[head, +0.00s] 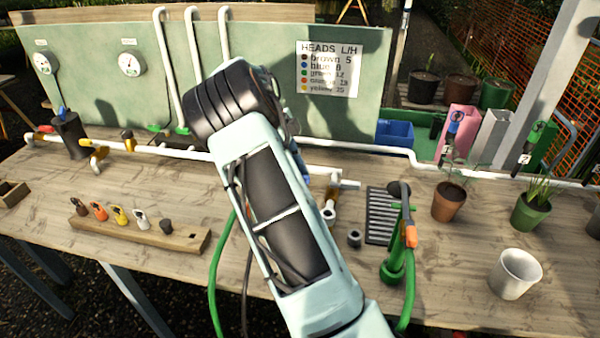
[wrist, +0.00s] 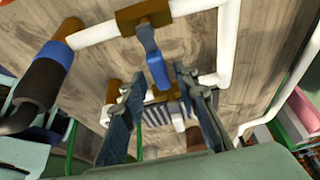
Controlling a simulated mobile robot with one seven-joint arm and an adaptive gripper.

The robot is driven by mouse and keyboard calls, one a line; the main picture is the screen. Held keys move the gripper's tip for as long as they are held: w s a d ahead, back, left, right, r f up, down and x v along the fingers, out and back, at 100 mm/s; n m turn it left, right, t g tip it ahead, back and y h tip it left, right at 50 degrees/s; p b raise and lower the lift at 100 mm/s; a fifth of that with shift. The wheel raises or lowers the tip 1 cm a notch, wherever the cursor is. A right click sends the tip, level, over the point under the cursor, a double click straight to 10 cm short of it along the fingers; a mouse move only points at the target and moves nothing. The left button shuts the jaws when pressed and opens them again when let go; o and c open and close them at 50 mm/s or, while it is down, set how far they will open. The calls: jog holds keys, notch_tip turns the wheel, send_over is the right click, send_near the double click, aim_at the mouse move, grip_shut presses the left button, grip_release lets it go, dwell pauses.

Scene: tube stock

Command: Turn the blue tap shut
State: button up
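The blue tap (wrist: 152,58) shows in the wrist view as a blue lever on a brass valve body (wrist: 143,14) set in a white pipe (wrist: 95,34). The lever points towards my gripper, across the line of that pipe. My gripper (wrist: 158,80) is open, with one dark finger on each side of the lever's end. I cannot tell whether either finger touches it. In the head view my arm hides the gripper and most of this spot; only a small blue patch (head: 307,181) shows beside the arm, and I cannot tell whether it is the tap.
In the wrist view a dark cylinder with a blue band (wrist: 50,60) stands left. In the head view a wooden block with coloured heads (head: 140,228), a green hose fitting with an orange tip (head: 410,235) and a white cup (head: 515,273) stand on the bench.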

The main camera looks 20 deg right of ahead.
jog(key=v, duration=1.2)
dwell(0.4)
